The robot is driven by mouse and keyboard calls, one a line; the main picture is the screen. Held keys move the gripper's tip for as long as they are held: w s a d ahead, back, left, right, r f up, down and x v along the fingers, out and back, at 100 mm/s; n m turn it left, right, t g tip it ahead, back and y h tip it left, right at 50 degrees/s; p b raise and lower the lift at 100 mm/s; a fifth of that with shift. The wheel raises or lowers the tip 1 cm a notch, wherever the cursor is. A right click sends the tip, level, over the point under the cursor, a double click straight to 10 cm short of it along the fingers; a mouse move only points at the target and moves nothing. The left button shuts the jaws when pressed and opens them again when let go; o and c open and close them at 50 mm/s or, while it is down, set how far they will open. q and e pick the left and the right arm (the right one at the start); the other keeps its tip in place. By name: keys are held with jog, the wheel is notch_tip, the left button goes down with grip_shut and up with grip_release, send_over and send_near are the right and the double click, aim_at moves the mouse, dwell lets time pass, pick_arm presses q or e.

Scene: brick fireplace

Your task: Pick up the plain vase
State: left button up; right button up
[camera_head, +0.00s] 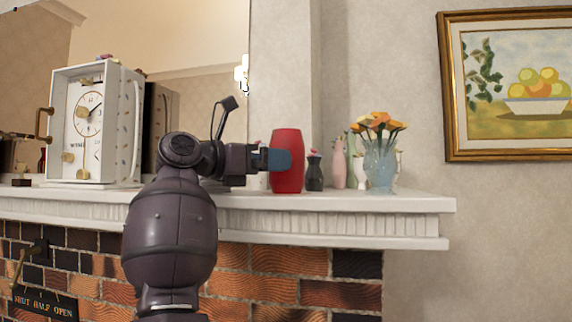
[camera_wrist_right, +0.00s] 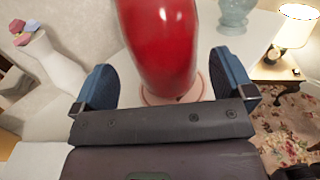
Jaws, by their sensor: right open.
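A plain red vase (camera_head: 288,170) with no flowers stands upright on the white mantel in the head view. My right gripper (camera_head: 272,160) is beside it, with one blue finger showing in front of the vase's upper left side; the other finger is hidden. In the right wrist view the red vase (camera_wrist_right: 165,40) rises between the two spread blue fingers of my right gripper (camera_wrist_right: 165,82). The gripper is open, with gaps seen on both sides of the vase. My left gripper is not in view.
A small dark vase (camera_head: 314,174), a pink vase (camera_head: 339,165) and a glass vase with orange flowers (camera_head: 380,165) stand right of the red vase on the mantel (camera_head: 420,204). A white clock (camera_head: 85,125) stands at the left. The mantel's right end is clear.

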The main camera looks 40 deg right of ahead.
jog(key=d, duration=0.4)
jog(key=shift+s+d+b, duration=0.25)
jog(key=shift+s+b, duration=0.05)
jog(key=shift+c, duration=0.2)
jog(key=c, duration=1.1)
